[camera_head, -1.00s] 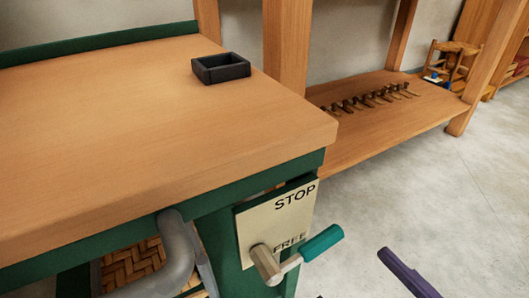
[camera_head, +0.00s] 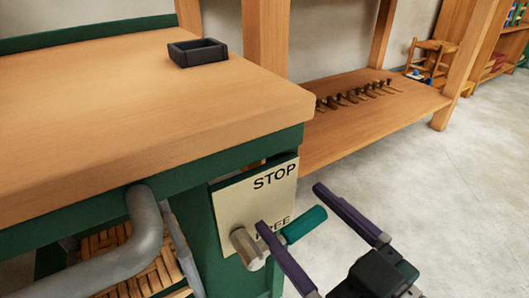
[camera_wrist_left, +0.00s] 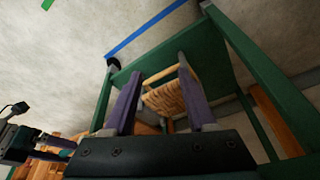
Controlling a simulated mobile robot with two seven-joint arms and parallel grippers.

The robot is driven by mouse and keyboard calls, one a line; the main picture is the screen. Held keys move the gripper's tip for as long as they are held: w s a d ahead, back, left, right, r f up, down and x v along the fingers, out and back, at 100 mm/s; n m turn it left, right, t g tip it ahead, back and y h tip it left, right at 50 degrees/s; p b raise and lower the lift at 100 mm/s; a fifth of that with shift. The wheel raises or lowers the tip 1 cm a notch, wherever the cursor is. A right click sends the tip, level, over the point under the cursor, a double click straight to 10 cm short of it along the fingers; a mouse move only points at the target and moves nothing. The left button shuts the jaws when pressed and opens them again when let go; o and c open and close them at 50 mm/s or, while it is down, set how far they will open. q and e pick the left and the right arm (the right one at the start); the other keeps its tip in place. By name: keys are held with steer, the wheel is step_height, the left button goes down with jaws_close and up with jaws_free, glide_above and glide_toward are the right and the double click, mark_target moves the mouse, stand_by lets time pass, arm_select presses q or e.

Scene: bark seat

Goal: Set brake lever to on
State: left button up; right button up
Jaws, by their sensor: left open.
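The brake lever has a teal handle (camera_head: 305,224) and a grey metal hub (camera_head: 246,248). It sits low on a cream plate (camera_head: 232,205) marked STOP at the top and FREE below. The handle points right, beside the word FREE, which is partly hidden by a finger. My right gripper (camera_head: 290,206) is open, its purple fingers apart, with the handle between them in the picture; contact cannot be told. My left gripper (camera_wrist_left: 160,74) is open and empty in the left wrist view, below a green frame with a woven panel (camera_wrist_left: 165,97).
The plate is on the green frame under a wooden bench top (camera_head: 150,100). A dark open box (camera_head: 198,52) stands on it. A low shelf (camera_head: 385,115) with several small tools is behind. The floor (camera_head: 470,210) at right is clear.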

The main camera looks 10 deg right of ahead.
jaws_close()
stand_by(0.6)
